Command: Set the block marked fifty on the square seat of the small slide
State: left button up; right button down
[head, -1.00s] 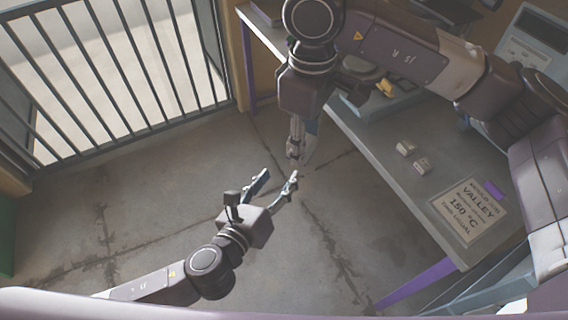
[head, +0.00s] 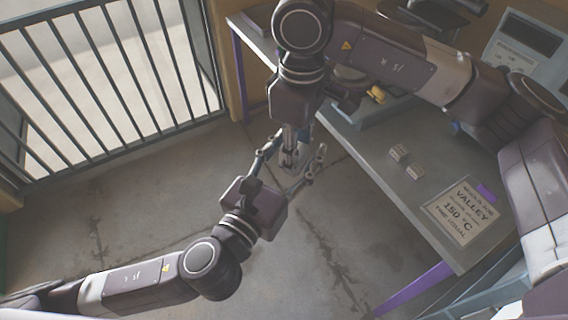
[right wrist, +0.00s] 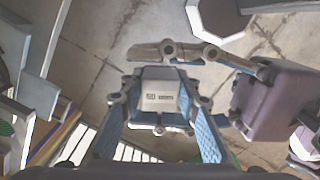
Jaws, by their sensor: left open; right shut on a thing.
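My right gripper (head: 290,162) points down in the head view, shut on a pale block. In the right wrist view this block (right wrist: 160,97) shows a "50" on its face and sits between the blue-padded fingers (right wrist: 158,125). My left gripper (head: 292,150) is open, its two fingers on either side of the held block and the right fingertips. In the right wrist view one left finger crosses just above the block, and the purple left gripper body is at the right. Whether the left fingers touch the block is unclear. I cannot make out the small slide or its square seat.
Equipment with a yellow part (head: 377,94) is partly behind my right arm. A barred railing (head: 110,90) stands at the left.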

pick_arm(q)
jog(key=x, duration=0.4)
jog(key=shift+w+d, duration=0.15)
jog(key=shift+w, duration=0.15)
jog(key=c, duration=1.2)
jog(key=shift+s, duration=0.1)
grip_shut()
jog(key=shift+d, duration=0.1)
pick_arm(e)
jog(key=shift+a, duration=0.1)
jog(key=c, duration=1.6)
grip_release()
jog(key=shift+o, duration=1.1)
